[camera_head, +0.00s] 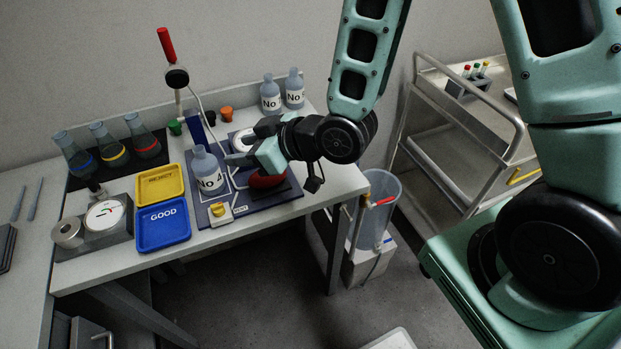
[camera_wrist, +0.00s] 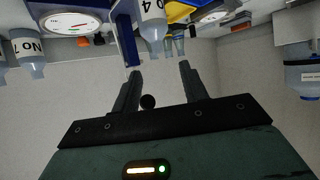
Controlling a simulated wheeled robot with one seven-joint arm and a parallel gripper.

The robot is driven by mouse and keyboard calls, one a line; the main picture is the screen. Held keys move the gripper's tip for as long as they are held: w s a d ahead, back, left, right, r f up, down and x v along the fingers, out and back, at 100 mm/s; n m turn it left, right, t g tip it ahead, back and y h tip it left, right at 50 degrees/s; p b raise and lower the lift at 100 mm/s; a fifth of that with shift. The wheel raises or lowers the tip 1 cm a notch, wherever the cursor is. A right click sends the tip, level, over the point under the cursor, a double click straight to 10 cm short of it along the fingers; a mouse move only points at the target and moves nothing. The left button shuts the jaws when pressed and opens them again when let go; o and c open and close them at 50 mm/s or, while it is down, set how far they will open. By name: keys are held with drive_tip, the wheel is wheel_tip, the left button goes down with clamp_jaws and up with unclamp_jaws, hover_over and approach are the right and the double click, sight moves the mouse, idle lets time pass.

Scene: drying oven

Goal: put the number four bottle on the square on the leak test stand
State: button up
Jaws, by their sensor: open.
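The number four bottle (camera_head: 207,174) is grey-blue with a white "No 4" label and stands upright at the left part of the leak test stand (camera_head: 228,226), a dark blue board with white lines.
The stand also carries a yellow knob (camera_head: 219,211), a red part (camera_head: 266,180) and a white dial (camera_head: 243,142), close to my gripper. Two labelled bottles (camera_head: 270,94) stand behind. A blue GOOD tray (camera_head: 163,224) and a yellow tray (camera_head: 160,185) lie left of the stand.

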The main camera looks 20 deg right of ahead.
drive_tip(key=s+d+r+g+h, duration=0.1)
drive_tip(key=s+r+g+h, duration=0.1)
drive_tip(key=s, duration=0.5)
drive_tip(key=s+d+r+g+h, duration=0.2)
drive_tip(key=s+r+g+h, duration=0.1)
drive_tip(key=s, duration=0.4)
drive_tip(key=s+d+r+m+g+h, duration=0.1)
drive_tip(key=s+d+r+g+h, duration=0.1)
drive_tip(key=s, duration=0.6)
drive_tip(key=shift+d+r+g+h, duration=0.25)
drive_tip(key=shift+g+h, duration=0.25)
drive_tip(key=shift+g, duration=0.5)
